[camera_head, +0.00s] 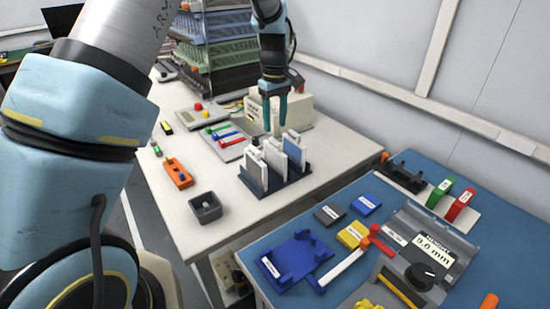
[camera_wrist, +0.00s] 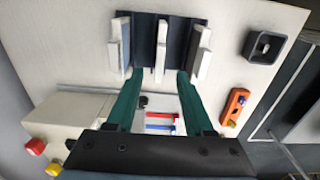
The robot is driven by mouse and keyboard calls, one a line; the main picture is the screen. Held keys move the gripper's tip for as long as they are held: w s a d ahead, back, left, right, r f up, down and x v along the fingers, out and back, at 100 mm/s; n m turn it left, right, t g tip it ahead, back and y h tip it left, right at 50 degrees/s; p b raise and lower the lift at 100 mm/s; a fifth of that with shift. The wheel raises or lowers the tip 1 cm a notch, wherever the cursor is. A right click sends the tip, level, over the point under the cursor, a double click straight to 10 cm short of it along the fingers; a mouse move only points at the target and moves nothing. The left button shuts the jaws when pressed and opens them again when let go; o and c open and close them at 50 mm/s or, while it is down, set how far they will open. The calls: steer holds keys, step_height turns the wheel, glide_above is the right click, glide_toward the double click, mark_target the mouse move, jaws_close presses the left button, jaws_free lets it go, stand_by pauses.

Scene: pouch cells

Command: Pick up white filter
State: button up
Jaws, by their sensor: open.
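A dark blue rack (camera_head: 284,186) on the white table holds several upright plates. A whitish plate (camera_head: 256,172) stands at the left, another pale plate (camera_head: 274,158) in the middle, and one with a blue face (camera_head: 294,150) at the right. I cannot tell for certain which is the white filter. My gripper (camera_head: 275,120) has teal fingers, points down and is open, above and behind the rack. In the wrist view its fingertips (camera_wrist: 158,73) lie either side of the line of the middle white plate (camera_wrist: 161,52), with nothing gripped.
A black open box (camera_head: 205,208) and an orange block (camera_head: 177,173) stand left of the rack. A beige box (camera_head: 292,110) is behind it. A tray with coloured bars (camera_head: 226,140) lies near. The blue table (camera_head: 440,178) at right holds a gauge (camera_head: 425,262) and other parts.

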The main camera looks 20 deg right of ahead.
mark_target(275, 140)
steer(key=shift+f+p, duration=1.45)
steer(key=shift+f, duration=2.25)
jaws_close()
